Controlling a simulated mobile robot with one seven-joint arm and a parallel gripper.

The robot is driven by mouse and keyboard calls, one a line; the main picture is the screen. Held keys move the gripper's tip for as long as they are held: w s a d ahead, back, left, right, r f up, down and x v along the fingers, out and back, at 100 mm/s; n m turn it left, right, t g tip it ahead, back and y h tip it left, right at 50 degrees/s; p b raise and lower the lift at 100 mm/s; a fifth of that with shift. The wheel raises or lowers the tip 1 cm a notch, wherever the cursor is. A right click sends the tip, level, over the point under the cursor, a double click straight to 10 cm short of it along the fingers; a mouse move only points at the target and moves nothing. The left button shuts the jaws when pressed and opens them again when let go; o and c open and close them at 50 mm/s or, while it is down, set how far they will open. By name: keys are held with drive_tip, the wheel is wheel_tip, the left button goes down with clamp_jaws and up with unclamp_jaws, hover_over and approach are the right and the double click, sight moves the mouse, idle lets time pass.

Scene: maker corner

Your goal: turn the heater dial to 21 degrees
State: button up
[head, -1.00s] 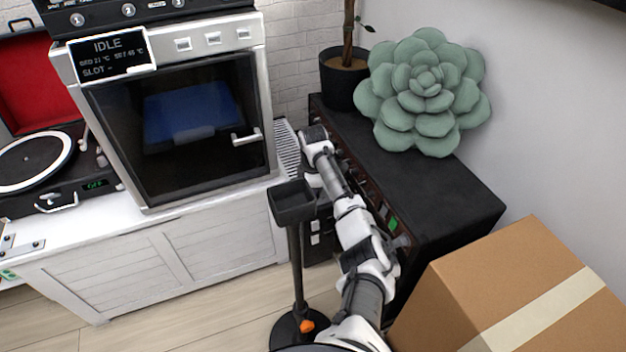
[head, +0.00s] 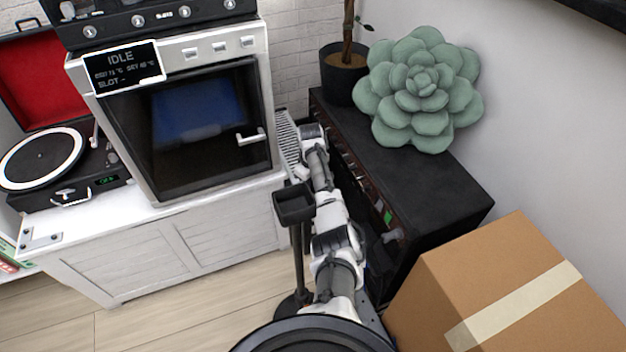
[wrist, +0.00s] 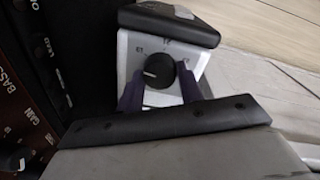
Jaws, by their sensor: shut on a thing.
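The heater dial (wrist: 160,71) is a round black knob on a white panel in the wrist view. Its pale pointer mark points left, toward the lower left side of the panel. A number like 19 is at its upper left and one like 21 is above it; other markings are too small to read. My gripper (wrist: 160,82) is shut on the dial, with a dark purple finger on each side. In the head view, a white ribbed heater (head: 288,143) shows beside the oven cabinet; its dial and my fingers are hidden behind my arm.
A black amplifier (head: 430,185) with a row of knobs stands close along the arm's right side. A small black tray on a stand (head: 294,203) is close on the left. A cardboard box (head: 500,280) is at lower right. An oven (head: 190,130) stands left.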

drive_tip(key=shift+s+d+f+m, duration=0.1)
drive_tip(key=shift+m, duration=0.3)
drive_tip(key=o, duration=1)
drive_tip(key=r, duration=0.4)
drive_tip(key=r+p, duration=0.1)
drive_tip(key=r, duration=0.9)
drive_tip(key=shift+s+a+p, duration=0.2)
drive_tip(key=shift+a+p, duration=0.1)
